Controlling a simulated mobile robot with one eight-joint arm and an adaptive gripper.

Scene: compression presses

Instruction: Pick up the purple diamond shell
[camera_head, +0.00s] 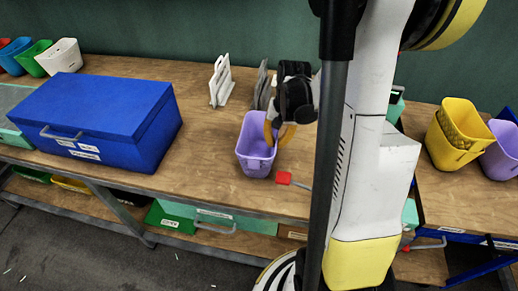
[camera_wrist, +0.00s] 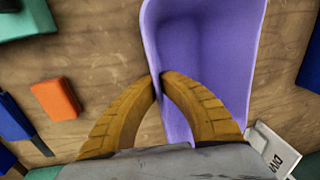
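A purple shell (camera_head: 252,150), an open tapered bin, stands upright on the wooden bench in the head view. My gripper (camera_head: 278,138) is at its right side, reaching down to its rim. In the wrist view the purple shell (camera_wrist: 213,40) fills the upper middle. There my gripper's yellow fingers (camera_wrist: 161,82) pinch its left wall, one finger outside and one inside. The shell appears to rest on the bench. No diamond marking can be made out on it.
A blue toolbox (camera_head: 100,115) stands left on the bench. White dividers (camera_head: 221,82) and grey plates stand behind the shell. Yellow shells (camera_head: 459,130) and another purple shell (camera_head: 503,150) stand at right.

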